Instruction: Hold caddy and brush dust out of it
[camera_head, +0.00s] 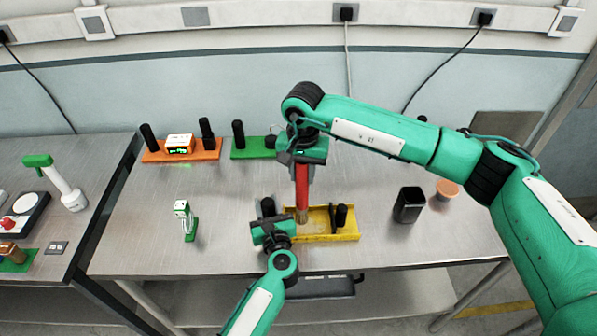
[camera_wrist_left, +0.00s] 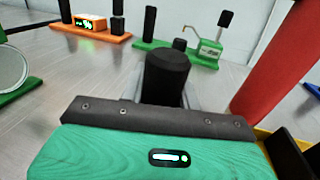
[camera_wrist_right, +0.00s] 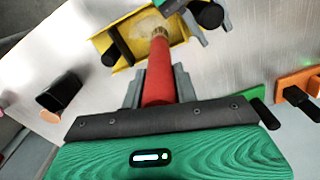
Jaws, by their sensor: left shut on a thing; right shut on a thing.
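The yellow caddy (camera_head: 347,236) is a shallow tray at the front middle of the table, with a black upright post at each end. My left gripper (camera_head: 270,218) is shut on its left black post (camera_wrist_left: 167,75). The brush has a red handle (camera_head: 302,186) and tan bristles (camera_wrist_right: 158,33). My right gripper (camera_head: 303,162) is shut on the handle from above, and the brush points down into the caddy's left part. Pale dust (camera_head: 318,226) lies on the caddy floor by the bristles. Whether the bristles touch the floor is unclear.
An orange caddy (camera_head: 183,156) with a lit display and a green caddy (camera_head: 252,154) stand at the back. A small green-and-white device (camera_head: 186,218) stands left. A black cup (camera_head: 408,205) and an orange-topped container (camera_head: 446,190) stand right. The table's left middle is clear.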

